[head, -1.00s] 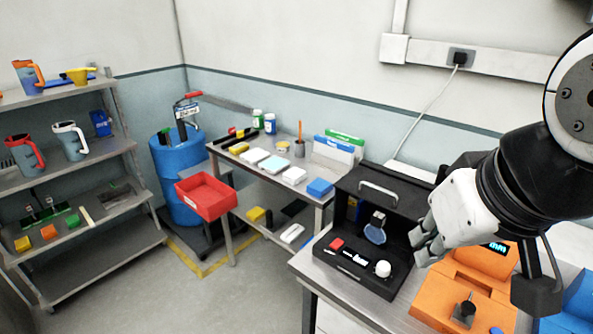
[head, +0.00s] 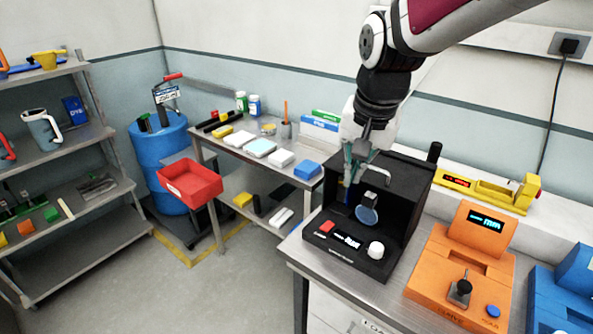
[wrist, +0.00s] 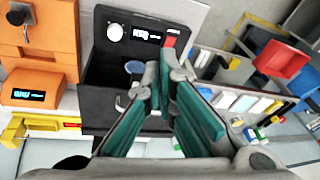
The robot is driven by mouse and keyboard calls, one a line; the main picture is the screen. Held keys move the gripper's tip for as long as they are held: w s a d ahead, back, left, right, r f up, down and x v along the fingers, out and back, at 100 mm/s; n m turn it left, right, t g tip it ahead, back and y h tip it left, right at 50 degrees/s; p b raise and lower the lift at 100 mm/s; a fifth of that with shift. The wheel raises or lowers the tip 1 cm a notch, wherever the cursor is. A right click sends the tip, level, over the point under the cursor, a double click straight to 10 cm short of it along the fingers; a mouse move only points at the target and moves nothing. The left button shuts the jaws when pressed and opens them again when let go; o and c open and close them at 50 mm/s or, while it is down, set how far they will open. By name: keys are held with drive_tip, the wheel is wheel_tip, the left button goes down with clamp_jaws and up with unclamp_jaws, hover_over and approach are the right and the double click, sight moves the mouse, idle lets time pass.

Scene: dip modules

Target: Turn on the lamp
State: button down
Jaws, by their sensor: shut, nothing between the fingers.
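A black open-fronted box (head: 395,185) stands on the metal bench. Its front panel carries a red button (head: 327,227), a small display (head: 347,241) and a white knob (head: 376,249). A round bluish disc (head: 367,215) hangs inside it; I cannot tell for sure which part is the lamp. My gripper (head: 350,182) is shut and empty, pointing down beside the box's top handle (head: 368,166). In the wrist view the fingers (wrist: 164,82) partly cover the box. The white knob (wrist: 115,32) and red button (wrist: 170,41) show beyond them.
An orange device (head: 462,265) with a lit screen stands right of the box, with a blue device (head: 562,300) beyond it. A yellow tool (head: 487,188) lies behind.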

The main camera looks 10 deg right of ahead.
drive_tip(key=w+a+f+m+g+h+b, duration=0.1)
drive_tip(key=w+f+m+h, duration=0.1)
drive_tip(key=w+f, duration=0.9)
drive_tip(key=shift+w+m+b, duration=0.35)
drive_tip(key=shift+m, duration=0.25)
drive_tip(key=shift+a, duration=0.1)
approach(328, 227)
drive_tip(key=x, duration=0.5)
drive_tip(key=shift+w+d+f+p, duration=0.1)
drive_tip(key=shift+w+d+p, duration=0.2)
drive_tip(key=shift+d+p, duration=0.1)
drive_tip(key=shift+f, duration=0.55)
drive_tip(key=shift+s+a+f, duration=0.3)
drive_tip(key=shift+f, duration=0.25)
drive_tip(key=shift+w+r, duration=0.1)
drive_tip(key=shift+w, duration=0.05)
drive_tip(key=shift+d, duration=0.1)
